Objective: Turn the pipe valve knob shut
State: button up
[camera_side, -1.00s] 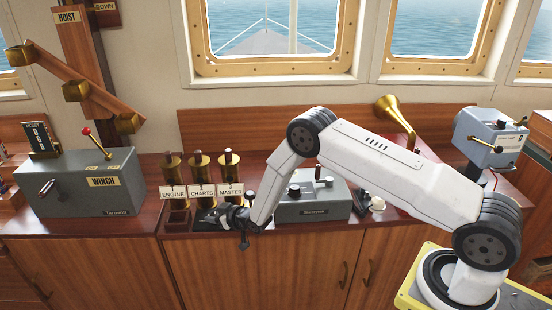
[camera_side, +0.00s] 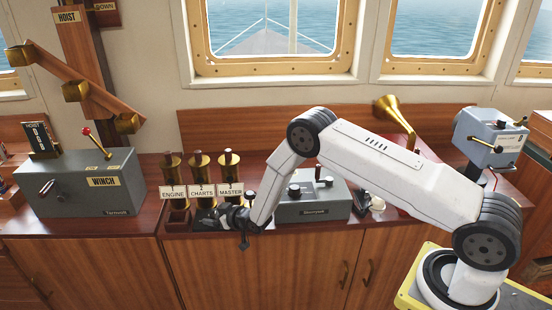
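I cannot make out for certain which part is the pipe valve knob. A brass pipe with a flared horn (camera_side: 396,115) rises from the back of the counter at the right of centre, partly behind my arm. A small pale rounded fitting (camera_side: 377,203) sits on the counter beside my forearm; I cannot tell whether it is a valve knob. My gripper (camera_side: 236,218) is low at the counter's front edge, in front of the labelled brass cylinders and left of the grey control box. It is dark and small here, so its finger opening is unclear, and nothing held is visible.
The grey control box (camera_side: 312,208) with dark knobs stands close right of my gripper. Brass cylinders (camera_side: 200,170) with ENGINE, CHARTS and MASTER labels stand behind it. A winch box (camera_side: 82,190) is at left, another grey unit (camera_side: 490,138) at right.

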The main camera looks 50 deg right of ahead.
jog(key=shift+s+r, duration=0.1)
jog(key=shift+s, duration=0.05)
jog(key=v, duration=0.7)
jog(key=shift+s, duration=0.25)
dwell(0.4)
jog(key=shift+r, duration=0.15)
